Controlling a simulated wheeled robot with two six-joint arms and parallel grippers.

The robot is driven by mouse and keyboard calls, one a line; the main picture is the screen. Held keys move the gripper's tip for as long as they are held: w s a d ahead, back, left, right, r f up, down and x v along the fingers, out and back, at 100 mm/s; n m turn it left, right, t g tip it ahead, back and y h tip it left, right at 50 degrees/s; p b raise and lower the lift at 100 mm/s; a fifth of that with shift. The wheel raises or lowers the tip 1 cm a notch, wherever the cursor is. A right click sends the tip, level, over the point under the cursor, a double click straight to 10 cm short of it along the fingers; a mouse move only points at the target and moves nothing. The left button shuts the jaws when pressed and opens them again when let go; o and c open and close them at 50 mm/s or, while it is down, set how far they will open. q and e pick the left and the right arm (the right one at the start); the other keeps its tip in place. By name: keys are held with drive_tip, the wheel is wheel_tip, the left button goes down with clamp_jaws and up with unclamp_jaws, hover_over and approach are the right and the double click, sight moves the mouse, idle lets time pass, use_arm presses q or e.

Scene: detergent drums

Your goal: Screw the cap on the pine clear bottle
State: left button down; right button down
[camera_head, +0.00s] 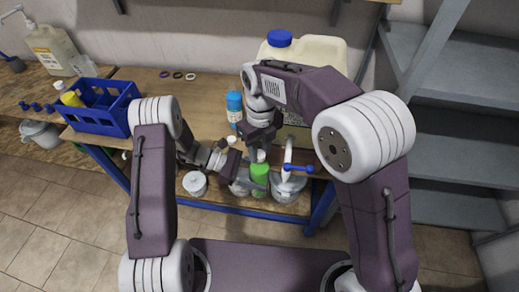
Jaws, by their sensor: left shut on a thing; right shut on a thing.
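A green bottle (260,172), which I take to be the pine clear bottle, stands upright in the middle of the camera_head view. My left gripper (254,180) comes in from the left and is shut on the bottle's side. My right gripper (261,150) comes down from above and is shut on the small pale cap (261,156) at the bottle's top. The cap is in line above the bottle's neck. The fingers hide much of it, and I cannot tell whether it touches the thread.
A blue divided crate (117,120) is at left. A blue-handled tap (298,168) is close on the right. Grey shelves (460,120) stand at right.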

drive_tip(key=c, duration=1.1)
unclamp_jaws()
drive_tip(key=shift+r, duration=2.3)
